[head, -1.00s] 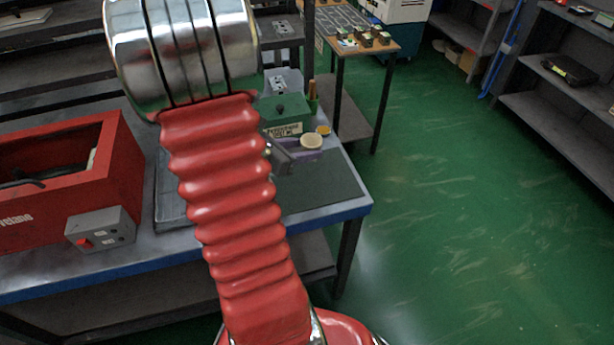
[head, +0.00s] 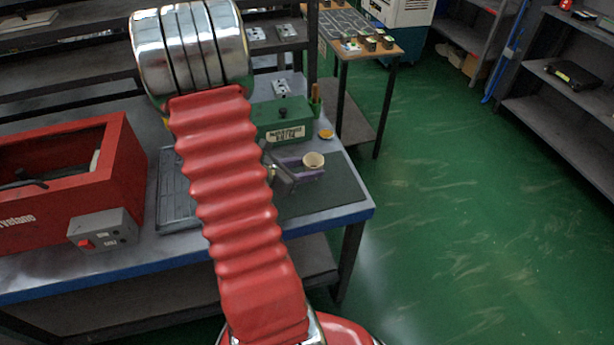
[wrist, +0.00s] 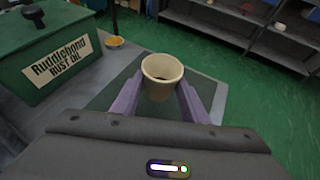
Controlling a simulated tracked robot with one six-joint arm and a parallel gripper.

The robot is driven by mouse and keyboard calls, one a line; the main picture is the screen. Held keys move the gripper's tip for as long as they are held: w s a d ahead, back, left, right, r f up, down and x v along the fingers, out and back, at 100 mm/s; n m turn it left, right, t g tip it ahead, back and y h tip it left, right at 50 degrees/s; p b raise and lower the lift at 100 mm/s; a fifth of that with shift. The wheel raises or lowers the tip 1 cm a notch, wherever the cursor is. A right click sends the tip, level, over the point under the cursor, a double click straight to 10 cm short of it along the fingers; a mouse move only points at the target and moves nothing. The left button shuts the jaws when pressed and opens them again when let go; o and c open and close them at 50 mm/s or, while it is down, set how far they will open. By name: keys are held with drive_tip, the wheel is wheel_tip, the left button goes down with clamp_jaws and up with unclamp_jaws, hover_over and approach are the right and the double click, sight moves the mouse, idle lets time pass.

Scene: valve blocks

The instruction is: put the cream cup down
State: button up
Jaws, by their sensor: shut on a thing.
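The cream cup (wrist: 161,76) is upright between the two purple fingers of my gripper (wrist: 158,98) in the wrist view. My gripper is shut on it. In the head view the cup (head: 313,161) shows at the end of my gripper (head: 308,169), over the dark mat (head: 335,195) on the bench. The mat also shows below the cup in the wrist view (wrist: 207,86). I cannot tell whether the cup's base touches the mat. Much of my gripper is hidden behind my red arm in the head view.
A green box (head: 285,122) labelled "Ruddlebond" stands behind the cup, with a small yellow dish (head: 326,134) beside it. A red machine (head: 70,175) and grey switch box (head: 103,230) are at left. The bench's right edge is close to the mat.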

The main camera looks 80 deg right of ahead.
drive_tip(key=shift+f, duration=1.45)
drive_tip(key=shift+f, duration=0.15)
drive_tip(key=o, duration=1.2)
drive_tip(key=shift+c, duration=0.2)
drive_tip(key=shift+r, duration=0.2)
drive_tip(key=v, duration=1.2)
